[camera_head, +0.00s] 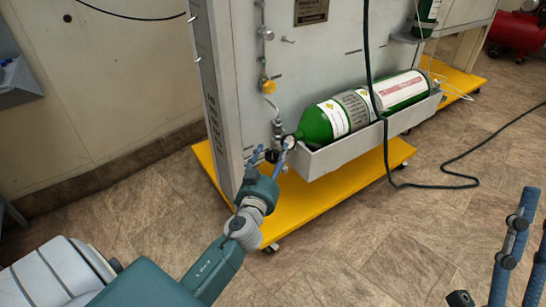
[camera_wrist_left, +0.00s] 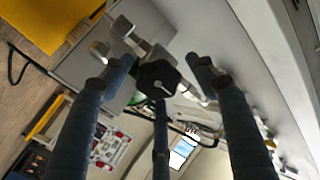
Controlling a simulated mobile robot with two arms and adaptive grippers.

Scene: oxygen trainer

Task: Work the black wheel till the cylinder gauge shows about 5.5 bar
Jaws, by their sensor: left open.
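The black wheel (camera_wrist_left: 158,78) shows in the middle of the left wrist view, with metal valve fittings (camera_wrist_left: 125,35) beside it. My left gripper (camera_head: 271,152) is open at the neck end of the green oxygen cylinder (camera_head: 318,127). In the left wrist view its fingers (camera_wrist_left: 160,68) stand apart on both sides of the wheel; I cannot tell whether they touch it. In the head view the fingers partly hide the wheel. A small round part by the fingertips may be the cylinder gauge; no reading is legible. My right gripper (camera_head: 500,245) shows in part at the lower right, fingers spread, empty.
The cylinder lies in a grey tray (camera_head: 345,150) on the panel (camera_head: 325,60), above a yellow wheeled base (camera_head: 330,205). A yellow knob (camera_head: 268,87) sits on the pipe above. A dark hose (camera_head: 440,185) hangs down and runs over the tiled floor.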

